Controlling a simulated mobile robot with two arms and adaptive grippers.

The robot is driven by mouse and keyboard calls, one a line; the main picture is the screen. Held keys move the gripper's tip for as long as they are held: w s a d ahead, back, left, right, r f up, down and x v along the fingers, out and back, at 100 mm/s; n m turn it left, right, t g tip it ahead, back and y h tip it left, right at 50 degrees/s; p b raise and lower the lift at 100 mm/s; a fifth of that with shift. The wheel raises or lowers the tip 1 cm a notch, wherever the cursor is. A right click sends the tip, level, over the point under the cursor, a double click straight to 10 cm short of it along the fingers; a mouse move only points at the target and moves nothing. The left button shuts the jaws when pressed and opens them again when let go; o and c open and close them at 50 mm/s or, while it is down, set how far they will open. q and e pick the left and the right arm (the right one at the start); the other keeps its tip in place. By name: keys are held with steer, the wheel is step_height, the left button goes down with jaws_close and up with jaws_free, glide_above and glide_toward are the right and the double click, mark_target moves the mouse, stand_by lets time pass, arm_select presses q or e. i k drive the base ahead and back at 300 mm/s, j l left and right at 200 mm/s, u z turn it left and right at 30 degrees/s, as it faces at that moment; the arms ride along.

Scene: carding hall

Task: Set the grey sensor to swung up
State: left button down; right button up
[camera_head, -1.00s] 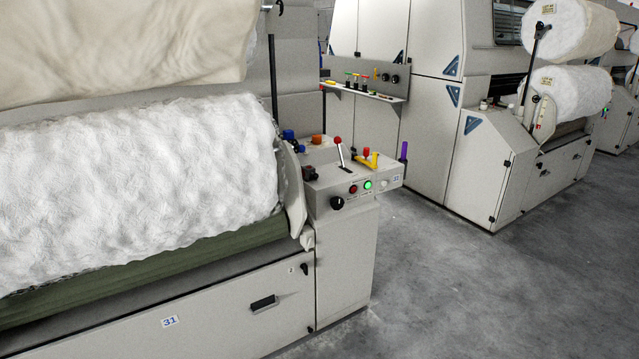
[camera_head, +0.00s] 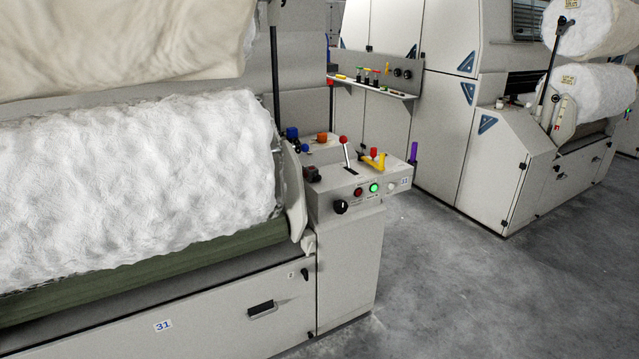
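I cannot tell for sure which part is the grey sensor. A light grey curved piece (camera_head: 295,195) stands at the right end of the white fibre roll (camera_head: 140,180), with a small pale block (camera_head: 308,243) below it. Neither of my grippers shows in the head view.
The near machine's front panel (camera_head: 210,320) bears the number 31. A wall shelf (camera_head: 375,88) with small coloured items is behind the control box. Another machine (camera_head: 490,165) with white rolls stands at the right. The grey floor (camera_head: 450,280) between is clear.

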mark_target(310, 173)
steer(key=i+l, duration=0.8)
steer(key=i, duration=0.15)
steer(key=i+l, duration=0.8)
steer(key=i+l+z, duration=0.05)
steer(key=i, duration=0.05)
